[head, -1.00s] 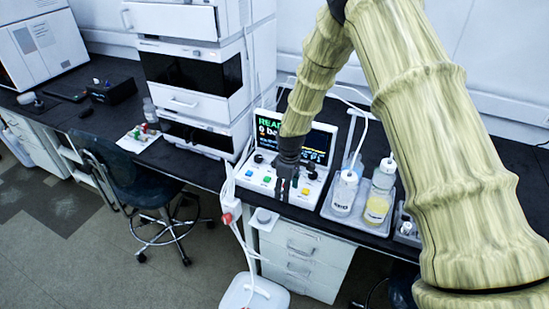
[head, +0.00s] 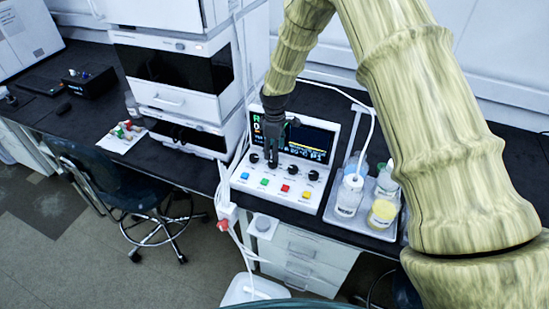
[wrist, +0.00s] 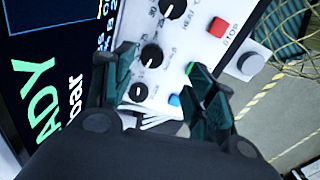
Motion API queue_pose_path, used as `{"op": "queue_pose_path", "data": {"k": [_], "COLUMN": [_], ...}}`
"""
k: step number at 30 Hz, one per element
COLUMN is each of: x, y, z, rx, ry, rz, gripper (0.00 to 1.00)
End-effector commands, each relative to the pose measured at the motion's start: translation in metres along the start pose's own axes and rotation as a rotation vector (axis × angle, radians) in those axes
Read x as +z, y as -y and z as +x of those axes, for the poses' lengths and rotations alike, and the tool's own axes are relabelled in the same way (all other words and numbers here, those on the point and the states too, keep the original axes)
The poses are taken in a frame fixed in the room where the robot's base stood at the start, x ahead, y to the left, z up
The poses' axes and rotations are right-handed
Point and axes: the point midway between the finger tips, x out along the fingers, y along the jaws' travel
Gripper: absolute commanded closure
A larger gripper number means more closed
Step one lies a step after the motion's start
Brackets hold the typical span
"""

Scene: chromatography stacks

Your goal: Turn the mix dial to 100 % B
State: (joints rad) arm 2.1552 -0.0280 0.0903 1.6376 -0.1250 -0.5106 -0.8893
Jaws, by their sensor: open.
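The white control panel (head: 240,182) stands on the bench with a lit screen and a row of black dials. My gripper (head: 272,160) is over the left part of that row, pointing down. In the wrist view my gripper (wrist: 160,62) is open, its fingers on either side of a black dial (wrist: 151,54) with a white pointer line. Its label is too small to read, so I cannot tell surely that it is the mix dial. A smaller black dial (wrist: 138,91) and one with a label like "HEAT" (wrist: 175,8) flank it. Contact with the dial cannot be told.
Blue (head: 245,175), green (head: 264,181), red (head: 284,187) and yellow (head: 306,194) buttons line the panel's front. Bottles in a grey tray (head: 338,217) stand at right. The chromatography stack (head: 170,60) stands close at left. A chair (head: 100,175) is in front.

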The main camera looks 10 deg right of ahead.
Motion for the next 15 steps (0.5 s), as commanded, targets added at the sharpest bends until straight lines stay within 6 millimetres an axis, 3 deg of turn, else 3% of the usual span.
{"op": "queue_pose_path", "data": {"k": [7, 15], "x": [-0.004, -0.001], "y": [-0.010, -0.009], "z": [0.040, 0.063], "rx": [-0.011, -0.007], "ry": [0.006, 0.004], "rz": [0.004, 0.006], "gripper": [0.44, 0.44]}}
